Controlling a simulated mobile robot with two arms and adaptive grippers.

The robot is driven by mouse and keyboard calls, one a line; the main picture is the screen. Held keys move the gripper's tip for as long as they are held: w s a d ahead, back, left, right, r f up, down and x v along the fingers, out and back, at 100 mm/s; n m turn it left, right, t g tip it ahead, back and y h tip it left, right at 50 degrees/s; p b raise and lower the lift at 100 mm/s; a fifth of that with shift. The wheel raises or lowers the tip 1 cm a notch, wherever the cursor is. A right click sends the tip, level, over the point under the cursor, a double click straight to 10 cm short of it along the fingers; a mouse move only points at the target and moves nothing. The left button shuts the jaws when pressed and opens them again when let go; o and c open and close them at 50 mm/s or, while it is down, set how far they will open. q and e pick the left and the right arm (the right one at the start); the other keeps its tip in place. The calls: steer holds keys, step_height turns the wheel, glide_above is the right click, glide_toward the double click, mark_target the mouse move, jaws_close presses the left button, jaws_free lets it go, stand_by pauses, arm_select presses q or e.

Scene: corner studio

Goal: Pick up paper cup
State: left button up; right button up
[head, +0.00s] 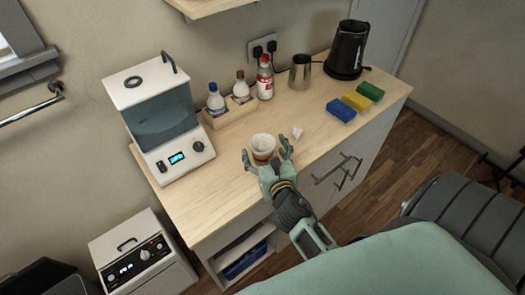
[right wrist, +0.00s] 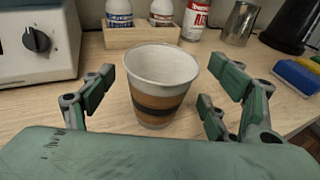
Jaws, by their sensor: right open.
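The paper cup (head: 263,146) stands upright on the wooden counter, near its front edge. In the right wrist view the cup (right wrist: 160,84) is white with a brown sleeve and a dark band, and its inside looks empty. My right gripper (head: 267,156) is open, with its fingers on either side of the cup. In the right wrist view gaps show between the cup and the fingers of the gripper (right wrist: 165,95). My left gripper is not in view.
A white appliance with a tinted cover (head: 160,120) stands left of the cup. Behind are a wooden bottle tray (head: 230,117), a red-labelled bottle (head: 265,78), a metal pitcher (head: 301,72) and a black kettle (head: 347,50). Sponges (head: 341,110) and a small white object (head: 297,132) lie to the right.

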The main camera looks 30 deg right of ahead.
steer(key=shift+x, duration=0.95)
steer(key=c, duration=0.8)
steer(key=shift+c, duration=0.2)
